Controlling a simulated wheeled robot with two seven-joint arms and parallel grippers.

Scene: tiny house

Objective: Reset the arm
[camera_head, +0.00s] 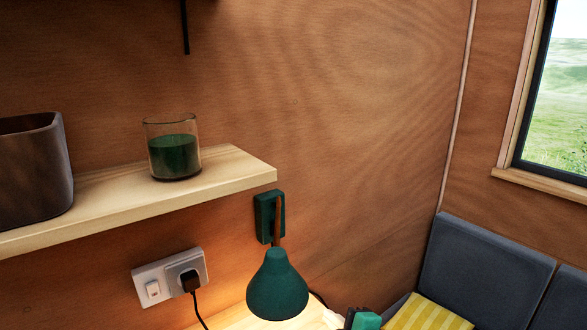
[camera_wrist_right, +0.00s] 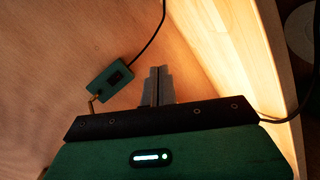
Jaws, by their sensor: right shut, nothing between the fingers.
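My right gripper (camera_wrist_right: 158,85) shows in the right wrist view with its two grey fingers together and nothing between them. In the head view only a small green and dark part of it (camera_head: 362,319) shows at the bottom edge, right of the green wall lamp and below the shelf. Most of that arm is out of the picture. My left gripper is in neither view.
The lit green lamp (camera_head: 278,287) hangs on the wall near my right gripper. A wooden shelf (camera_head: 235,168) holds a green candle glass (camera_head: 174,150) and a dark bin (camera_head: 35,165). A socket with plug (camera_head: 170,277) is below. A yellow cushion (camera_head: 430,314) and grey seat back (camera_head: 485,265) are right.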

